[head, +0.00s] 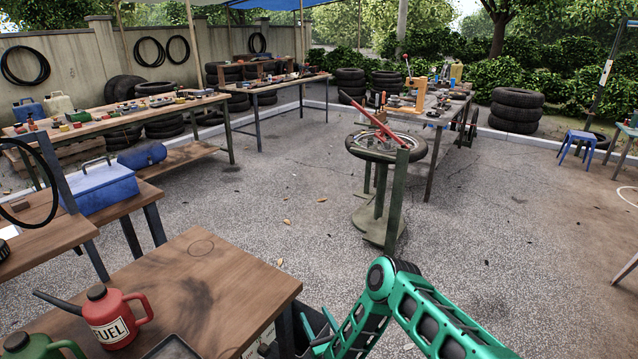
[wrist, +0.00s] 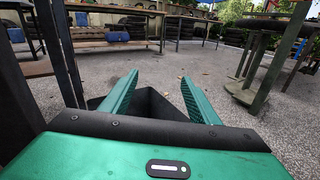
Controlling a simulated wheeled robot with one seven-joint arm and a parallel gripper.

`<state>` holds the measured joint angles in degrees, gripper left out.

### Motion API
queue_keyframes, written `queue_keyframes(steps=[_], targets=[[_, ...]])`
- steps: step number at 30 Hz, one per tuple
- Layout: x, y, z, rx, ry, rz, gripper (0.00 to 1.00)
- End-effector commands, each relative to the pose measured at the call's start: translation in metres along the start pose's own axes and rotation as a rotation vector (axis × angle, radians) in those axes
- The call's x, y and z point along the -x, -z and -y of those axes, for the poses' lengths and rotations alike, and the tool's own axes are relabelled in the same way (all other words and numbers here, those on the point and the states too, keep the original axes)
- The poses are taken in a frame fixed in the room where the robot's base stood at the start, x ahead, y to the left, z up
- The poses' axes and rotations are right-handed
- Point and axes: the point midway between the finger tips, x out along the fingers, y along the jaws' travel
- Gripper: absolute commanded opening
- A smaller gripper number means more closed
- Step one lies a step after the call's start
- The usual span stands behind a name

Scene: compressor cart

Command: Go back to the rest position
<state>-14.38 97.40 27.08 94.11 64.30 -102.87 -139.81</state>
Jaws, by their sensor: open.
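My gripper (wrist: 160,95) shows in the wrist view with its two green fingers spread apart and nothing between them. Beyond the fingers are a dark open-topped bin or box and the grey gravel ground. In the head view my green arm is folded at the bottom centre right, beside the near wooden table (head: 215,275). The fingers are mostly hidden there; only a small green part shows low beside the table's edge.
A red fuel can (head: 113,317) and a green can (head: 40,347) stand on the near table. A blue toolbox (head: 100,187) sits on a bench at left. A tyre stand (head: 385,150) stands ahead. Open gravel (head: 290,190) lies between the benches and the stand.

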Motion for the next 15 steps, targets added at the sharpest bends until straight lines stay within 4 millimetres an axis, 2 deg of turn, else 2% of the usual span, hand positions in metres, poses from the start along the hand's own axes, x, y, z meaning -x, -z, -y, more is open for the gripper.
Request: queue_keyframes(steps=[1, 3, 7, 11, 15], targets=[[-0.012, -0.017, 0.017, -0.036, 0.032, -0.003, 0.55], [-0.026, -0.037, 0.041, -0.106, 0.085, -0.019, 0.55], [-0.045, -0.076, 0.091, -0.247, 0.196, -0.045, 0.55], [-0.054, -0.116, 0.141, -0.388, 0.313, -0.056, 0.55], [-0.053, -0.16, 0.193, -0.539, 0.442, -0.053, 0.55]])
